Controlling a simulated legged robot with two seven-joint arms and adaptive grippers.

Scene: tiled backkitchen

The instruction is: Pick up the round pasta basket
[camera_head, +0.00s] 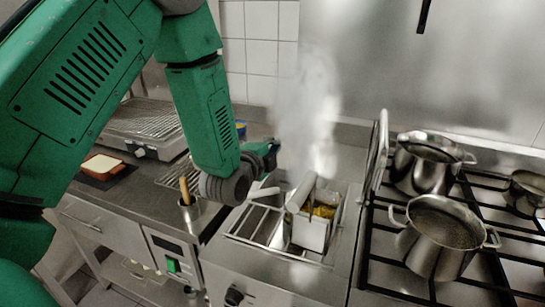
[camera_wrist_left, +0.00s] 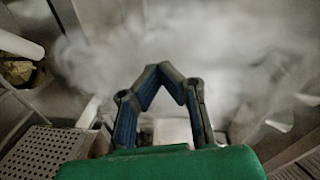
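A metal pasta basket (camera_head: 309,232) with yellow food in it sits in the sunken well of the cooker. A pale handle (camera_head: 302,191) rises from it. I cannot tell which basket is round, because steam and metal parts cover much of the well. My left gripper (camera_head: 272,150) is above and behind the well, left of the steam. In the left wrist view, its blue-padded fingers (camera_wrist_left: 160,70) bend inward and their tips come together, with nothing visible held. A perforated metal surface (camera_wrist_left: 42,152) shows at lower left there. My right gripper is not in view.
The stove at right holds a large pot (camera_head: 441,235) and another pot (camera_head: 429,163) on black grates. Steam (camera_head: 308,115) clouds the space above the well. A utensil holder (camera_head: 190,213) stands at left.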

